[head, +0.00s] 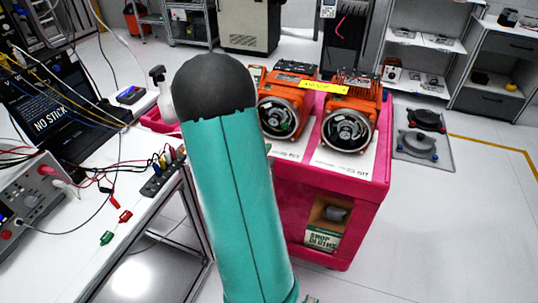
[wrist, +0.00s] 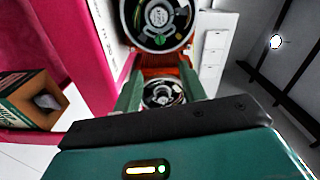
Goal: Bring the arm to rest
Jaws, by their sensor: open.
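My arm shows in the head view as a thick teal link with a black rounded end, rising in front of the pink cart (head: 372,190). My gripper is hidden in the head view. In the wrist view my gripper (wrist: 161,92) is open, its two green fingers apart with nothing held between them. Beyond the fingers, a round motor face shows in the gap. Two orange servo motors stand on the cart top, the left one (head: 285,103) partly behind my arm and the right one (head: 348,120) in clear view.
A workbench (head: 130,150) with a laptop (head: 50,100), cables and clips is at the left. A yellow label (head: 324,87) lies across the motors. A box (head: 322,238) sits in the cart's lower opening. Shelves (head: 425,45) stand behind. The floor at right (head: 460,220) is clear.

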